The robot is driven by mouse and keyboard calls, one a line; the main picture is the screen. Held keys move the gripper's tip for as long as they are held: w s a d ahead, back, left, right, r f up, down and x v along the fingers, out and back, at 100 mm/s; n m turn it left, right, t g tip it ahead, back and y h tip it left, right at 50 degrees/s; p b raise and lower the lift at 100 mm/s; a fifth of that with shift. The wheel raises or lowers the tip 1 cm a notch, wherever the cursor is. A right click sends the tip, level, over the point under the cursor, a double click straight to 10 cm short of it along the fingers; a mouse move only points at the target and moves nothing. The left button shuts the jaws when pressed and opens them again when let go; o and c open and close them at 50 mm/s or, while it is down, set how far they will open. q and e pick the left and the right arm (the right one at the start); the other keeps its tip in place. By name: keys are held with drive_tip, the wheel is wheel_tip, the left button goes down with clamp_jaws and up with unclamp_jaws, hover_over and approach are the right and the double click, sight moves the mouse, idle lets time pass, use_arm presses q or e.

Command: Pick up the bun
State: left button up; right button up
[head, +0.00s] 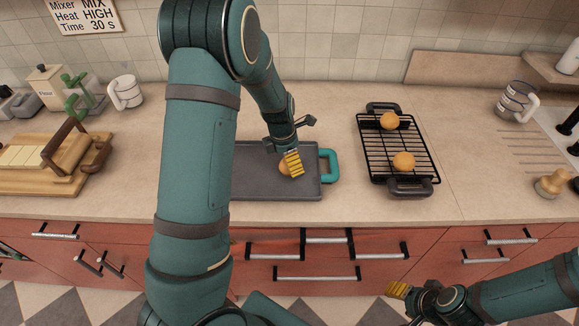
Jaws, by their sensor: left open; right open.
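A round golden bun (284,168) sits on the dark grey baking tray (250,184), which has a teal handle. My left gripper (293,165) is over the tray right at this bun and partly hides it. It is open; whether its fingers touch the bun cannot be told. Two more buns rest on the black wire rack to the right, one at the back (390,121) and one at the front (404,162). My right gripper (398,290) is open and empty, low in front of the drawers.
The wire rack (375,160) has dark handles at both ends. A wooden board (85,185) lies at the left. A white mug (126,92), another mug (513,100) and a wooden knob-like tool (550,184) stand on the counter.

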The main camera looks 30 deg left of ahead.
use_arm(q)
drive_tip(key=f, duration=0.3)
drive_tip(key=shift+w+f, duration=0.15)
drive_tip(key=shift+w, duration=0.1)
drive_tip(key=shift+d, duration=0.1)
drive_tip(key=c, duration=1.3)
